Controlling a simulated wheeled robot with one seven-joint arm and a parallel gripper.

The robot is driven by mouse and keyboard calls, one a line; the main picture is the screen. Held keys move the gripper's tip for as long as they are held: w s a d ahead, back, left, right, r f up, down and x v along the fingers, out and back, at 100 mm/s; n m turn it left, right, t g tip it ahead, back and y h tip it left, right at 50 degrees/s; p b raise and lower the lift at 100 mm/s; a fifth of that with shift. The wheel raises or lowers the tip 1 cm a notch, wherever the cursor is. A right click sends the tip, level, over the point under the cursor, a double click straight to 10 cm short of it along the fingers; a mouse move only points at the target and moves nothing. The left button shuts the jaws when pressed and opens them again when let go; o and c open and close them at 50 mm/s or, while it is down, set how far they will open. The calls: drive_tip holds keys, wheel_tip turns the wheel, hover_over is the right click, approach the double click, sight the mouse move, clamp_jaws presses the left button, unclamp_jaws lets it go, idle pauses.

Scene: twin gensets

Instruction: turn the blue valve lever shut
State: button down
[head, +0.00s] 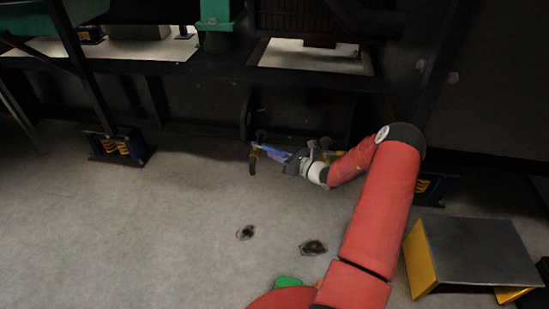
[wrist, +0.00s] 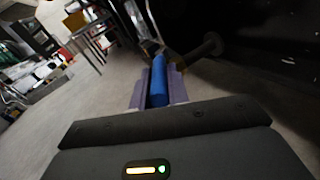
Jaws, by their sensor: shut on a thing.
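The blue valve lever (head: 269,149) is low under the dark machine frame, near the floor. In the wrist view the blue lever (wrist: 159,82) lies lengthwise between the two purple fingers of my gripper (wrist: 158,86). My gripper (head: 275,155) is shut on the lever, coming from the right in the head view. The brass valve body (head: 256,147) shows at the lever's far left end, with a dark pipe elbow below it. In the wrist view the valve is partly hidden behind the fingers, beside a dark pipe.
A grey-topped step with yellow sides (head: 475,252) stands at right. The floor at left is clear.

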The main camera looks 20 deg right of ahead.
drive_tip(key=shift+w+d+n+y, duration=0.2)
drive_tip(key=shift+n+y, duration=0.1)
drive_tip(key=shift+y, duration=0.1)
drive_tip(key=c, duration=1.4)
unclamp_jaws()
drive_tip(key=shift+o, duration=0.2)
drive_tip(key=shift+r, duration=0.1)
wheel_tip(320, 180, up, 20)
drive_tip(key=p, duration=0.3)
